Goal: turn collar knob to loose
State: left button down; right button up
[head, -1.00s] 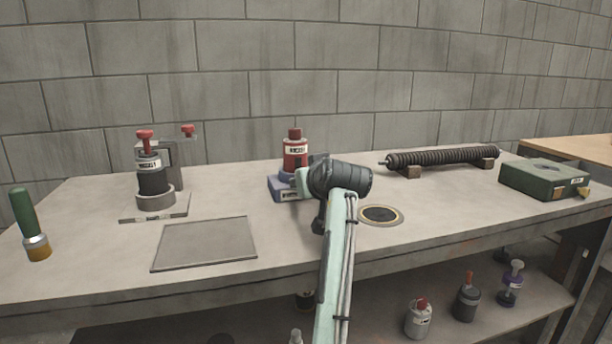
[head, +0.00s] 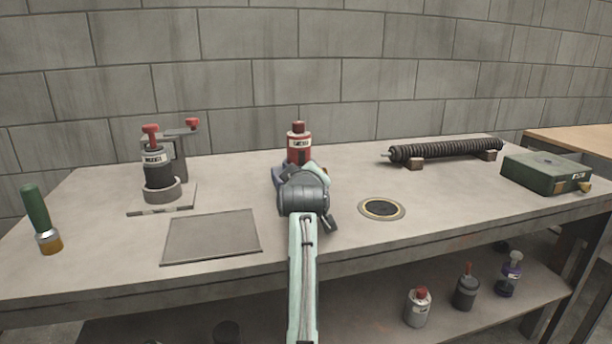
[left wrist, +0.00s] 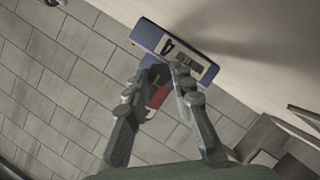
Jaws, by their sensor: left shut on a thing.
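A red canister (head: 298,147) with a white label and a red cap stands upright on a blue base near the middle of the table. My left gripper (head: 301,178) is directly in front of it and hides most of the base. In the left wrist view the blue base (left wrist: 196,57) carries a pale label. The fingertips of my left gripper (left wrist: 166,78) are closed on a small dark part at the base, seemingly the collar knob. A piece of the red canister (left wrist: 157,98) shows between the fingers. The knob's setting cannot be read. My right gripper is out of view.
A dark canister (head: 158,175) on a grey stand is at left, with a flat plate (head: 211,236) and a green-handled tool (head: 40,218). A ringed disc (head: 381,209), a ribbed tube (head: 447,149) and a green box (head: 545,174) are to the right.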

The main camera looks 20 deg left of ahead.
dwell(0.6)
pick_arm(q)
jog(key=c, duration=1.3)
grip_release()
jog(key=v, duration=0.7)
jog(key=shift+s, duration=0.25)
